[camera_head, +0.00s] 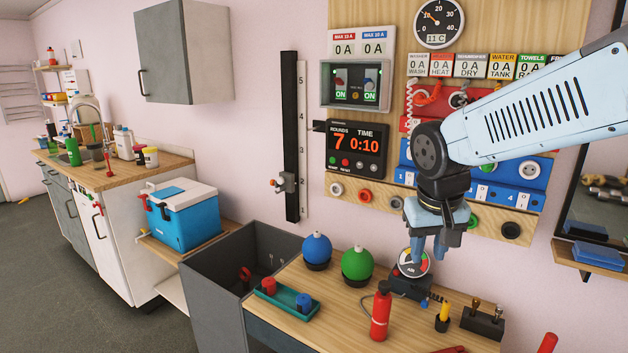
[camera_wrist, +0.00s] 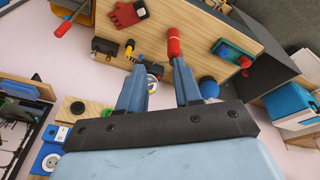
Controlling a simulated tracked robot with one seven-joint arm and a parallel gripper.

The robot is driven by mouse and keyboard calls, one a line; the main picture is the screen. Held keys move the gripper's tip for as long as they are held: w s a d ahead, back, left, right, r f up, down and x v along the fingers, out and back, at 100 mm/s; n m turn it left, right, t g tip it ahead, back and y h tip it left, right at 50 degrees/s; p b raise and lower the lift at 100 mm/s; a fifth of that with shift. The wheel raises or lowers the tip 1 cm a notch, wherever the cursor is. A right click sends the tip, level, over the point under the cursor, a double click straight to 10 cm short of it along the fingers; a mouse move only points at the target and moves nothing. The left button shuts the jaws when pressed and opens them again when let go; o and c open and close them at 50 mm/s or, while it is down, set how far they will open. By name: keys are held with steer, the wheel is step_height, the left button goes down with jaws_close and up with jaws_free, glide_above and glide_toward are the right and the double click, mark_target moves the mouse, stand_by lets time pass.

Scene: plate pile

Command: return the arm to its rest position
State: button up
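My arm (camera_head: 535,108) reaches in from the right edge in the head view, with its wrist bent so the gripper points down. My gripper (camera_head: 429,257) hangs over the wooden bench, in front of the wall panel. Its two blue fingers are apart and appear empty. In the wrist view, my gripper (camera_wrist: 161,64) also shows a gap between the fingers, with nothing held. A round dial gauge (camera_head: 413,262) on a dark base stands just behind or below the fingertips; I cannot tell whether they touch it.
The bench (camera_head: 340,300) carries a red extinguisher-like bottle (camera_head: 380,314), green ball (camera_head: 357,263), blue ball (camera_head: 317,248), teal tray (camera_head: 287,300) and dark tool block (camera_head: 482,322). The wall panel (camera_head: 545,225) is close behind. A grey bin (camera_head: 215,275) stands left.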

steer(key=s+d+r+t+y, duration=0.1)
steer(key=s+d+r+t, duration=0.2)
steer(key=s+r, duration=0.2)
steer(key=shift+s+r, duration=0.35)
steer(key=shift+s, duration=0.85)
